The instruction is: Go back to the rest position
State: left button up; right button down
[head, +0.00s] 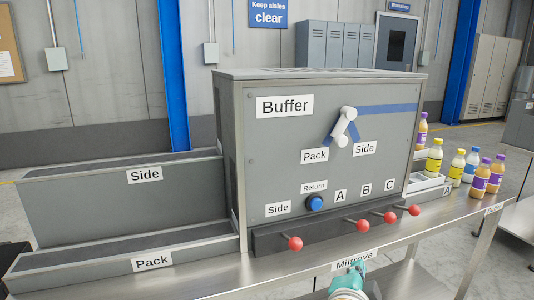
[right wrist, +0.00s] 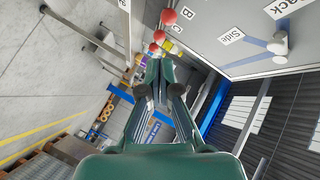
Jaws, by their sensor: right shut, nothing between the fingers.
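My right gripper (head: 355,270) is teal and shows at the bottom of the head view, in front of the table's front edge by the "Miltrove" label. In the right wrist view its fingers (right wrist: 160,75) are together with nothing between them. It is apart from the grey Buffer machine (head: 275,170) and from the red knobs (head: 362,225) along its foot. My left gripper is out of view.
The machine has a white lever (head: 342,127) above "Pack" and "Side" labels and a blue button (head: 314,203). Two long channels, "Side" (head: 120,205) and "Pack" (head: 120,265), extend left. Several bottles (head: 433,156) stand on the right of the metal table (head: 220,282).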

jog(key=d+f+n+g, duration=0.15)
jog(key=d+f, duration=0.25)
jog(key=f, duration=0.6)
jog(key=d+f+n+g, duration=0.15)
jog(key=d+f, duration=0.25)
jog(key=f, duration=0.5)
jog(key=s+f+n+g+y, duration=0.2)
jog(key=s+f+g+y, duration=0.15)
jog(key=f, duration=0.85)
jog(key=s+a+f+n+g+y, duration=0.5)
jog(key=s+a+f, duration=0.4)
jog(key=s+f, duration=0.35)
jog(key=s+a+n+g+y, duration=0.2)
jog(key=s+a+n, duration=0.3)
jog(key=s, duration=0.3)
pick_arm(q)
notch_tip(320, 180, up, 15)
jog(key=p, duration=1.5)
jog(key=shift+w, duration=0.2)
pick_arm(e)
notch_tip(320, 180, up, 15)
jog(key=shift+w+r, duration=0.2)
jog(key=shift+w, duration=0.25)
jog(key=shift+d, duration=0.1)
